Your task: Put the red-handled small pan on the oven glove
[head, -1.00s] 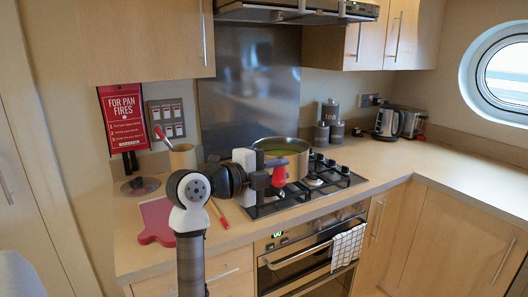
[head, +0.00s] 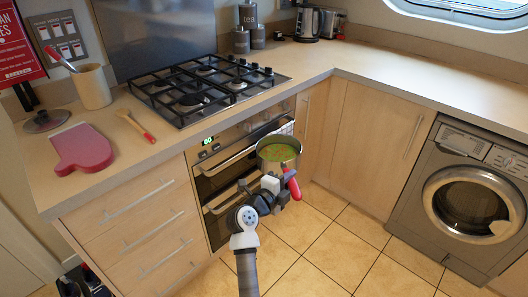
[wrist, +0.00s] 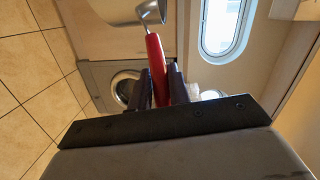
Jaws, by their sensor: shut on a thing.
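The small pan (head: 279,146) is a silvery pot with a red handle (head: 291,181) and holds green contents with orange bits. My gripper (head: 284,188) is shut on the red handle and holds the pan in the air in front of the oven, clear of the worktop. In the wrist view the red handle (wrist: 155,60) stands between my two fingers (wrist: 160,92), and part of the pan (wrist: 115,14) shows at the top. The oven glove (head: 83,148) is a flat pinkish-red mitt lying on the worktop left of the hob, with nothing on it.
Near the glove are a pan lid (head: 47,121), a utensil pot (head: 94,88) and a red-tipped wooden utensil (head: 137,126). The gas hob (head: 208,86) is bare. Drawers (head: 135,205) and the oven front (head: 232,170) stand below the worktop; a washing machine (head: 470,200) is right.

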